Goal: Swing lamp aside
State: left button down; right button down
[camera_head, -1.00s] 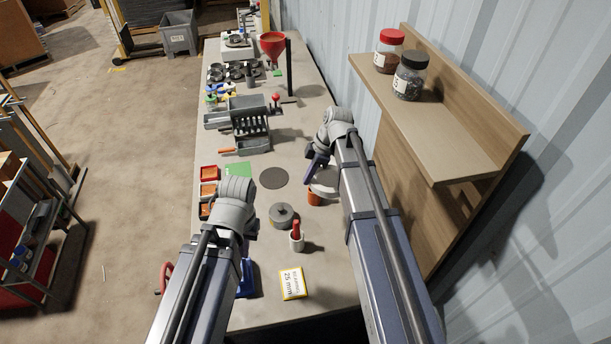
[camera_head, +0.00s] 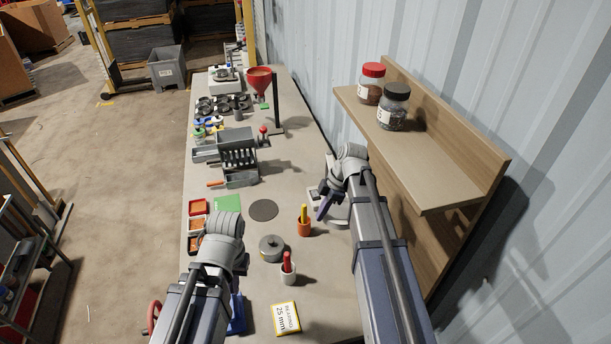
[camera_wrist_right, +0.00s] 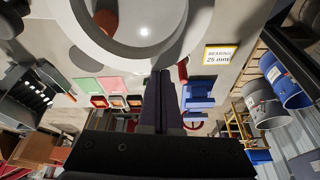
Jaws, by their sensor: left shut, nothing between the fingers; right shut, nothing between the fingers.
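The lamp (camera_head: 338,215) shows in the head view as a pale round head partly hidden behind my right gripper. Its smooth white ring (camera_wrist_right: 82,38) fills the top of the right wrist view, just beyond the fingers. My right gripper (camera_head: 323,207) is shut with nothing between its fingers and is close to the lamp head. I cannot tell whether they touch. The closed fingers (camera_wrist_right: 164,85) point up in the wrist view. My left gripper (camera_head: 232,268) is over the near left of the bench, shut and empty, its fingertips hidden by its own wrist.
A wooden shelf (camera_head: 430,180) with two jars borders the right side.

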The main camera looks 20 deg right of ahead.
jog(key=w+a, duration=0.5)
jog(key=a, duration=0.5)
jog(key=s+a+p+v, duration=0.1)
jog(key=p+v, duration=0.9)
jog(key=w+d+r+n+h+p, duration=0.15)
jog(key=w+d+n+h, duration=0.35)
jog(key=w+d, duration=0.6)
notch_tip(320, 180, down, 9)
jog(key=s+d+n+y+b, duration=0.1)
jog(key=s+b, duration=0.1)
jog(key=b, duration=0.6)
jog(key=w+a+m, duration=0.9)
jog(key=w, duration=0.1)
notch_tip(320, 180, up, 8)
jog(key=p, duration=0.8)
jog(key=shift+r+g, duration=0.25)
jog(key=shift+g, duration=0.05)
jog(key=shift+w, duration=0.1)
